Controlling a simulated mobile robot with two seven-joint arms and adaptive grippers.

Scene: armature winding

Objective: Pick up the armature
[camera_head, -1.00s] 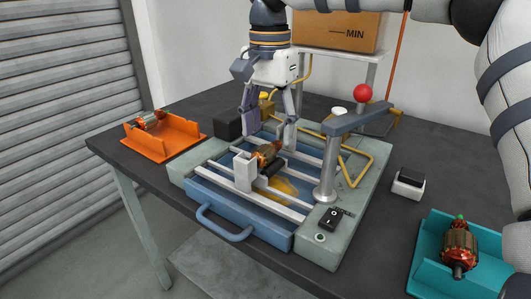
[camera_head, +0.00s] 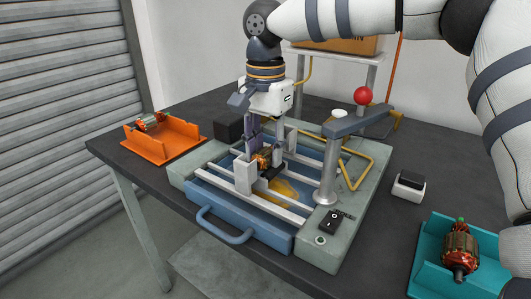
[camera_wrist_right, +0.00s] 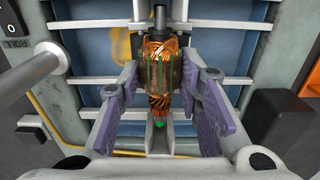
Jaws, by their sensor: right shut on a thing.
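A copper-wound armature (camera_head: 262,161) sits in the middle of the winding machine (camera_head: 345,215), over the blue tray between pale rails. In the right wrist view the armature (camera_wrist_right: 160,72) shows its copper windings, dark core and a green shaft tip. My right gripper (camera_head: 266,150) points down over it, with a purple-padded finger on each side. In the wrist view the right gripper (camera_wrist_right: 160,88) is shut on the armature. The fingers partly hide it in the head view. My left gripper is not in view.
An orange holder (camera_head: 165,146) with another armature stands at the left. A teal holder (camera_head: 430,268) with a third armature is at the lower right. A post with a red-knobbed lever (camera_head: 362,96) stands right of the gripper. A black block (camera_head: 228,125) is behind left.

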